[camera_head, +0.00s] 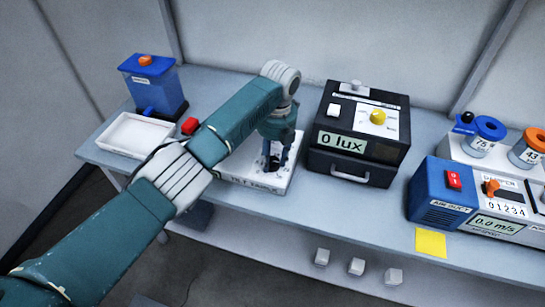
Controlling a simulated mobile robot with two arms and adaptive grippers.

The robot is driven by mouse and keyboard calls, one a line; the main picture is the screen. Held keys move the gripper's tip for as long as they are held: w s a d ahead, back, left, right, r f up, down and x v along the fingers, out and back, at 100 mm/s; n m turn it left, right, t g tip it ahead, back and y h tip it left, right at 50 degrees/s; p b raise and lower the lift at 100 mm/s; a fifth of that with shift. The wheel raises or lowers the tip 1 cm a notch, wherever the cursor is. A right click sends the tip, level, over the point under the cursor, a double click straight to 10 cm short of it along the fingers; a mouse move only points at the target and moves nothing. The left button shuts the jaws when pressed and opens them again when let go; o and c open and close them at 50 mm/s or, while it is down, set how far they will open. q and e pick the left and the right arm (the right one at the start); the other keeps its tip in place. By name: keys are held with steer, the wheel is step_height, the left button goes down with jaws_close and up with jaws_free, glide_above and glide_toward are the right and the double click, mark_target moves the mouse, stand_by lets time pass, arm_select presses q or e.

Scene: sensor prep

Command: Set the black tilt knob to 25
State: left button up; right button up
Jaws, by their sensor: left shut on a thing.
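A white tilt device (287,180) stands on the bench at the middle left, with partly covered lettering on its front edge. My left gripper (271,164) reaches down over it from above, its fingers closed around a small dark part that looks like the black tilt knob. The fingers and my arm hide most of the knob and its scale, so I cannot read the setting. My right gripper is not in view.
A black box (335,165) reading 0 lux stands right of the device. A blue air duct unit (437,190) is further right. A white tray (120,135), a blue container (155,85) and a red part (190,126) are at the left. A yellow note (431,243) lies at the front edge.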

mark_target(275, 159)
arm_select(q)
steer(key=shift+w+r+m, duration=0.3)
steer(key=shift+w, duration=0.05)
steer(key=o, duration=1.1)
steer(key=shift+o, duration=0.2)
steer(key=shift+f, duration=0.2)
step_height(275, 159, up, 12)
steer(key=shift+d, duration=0.35)
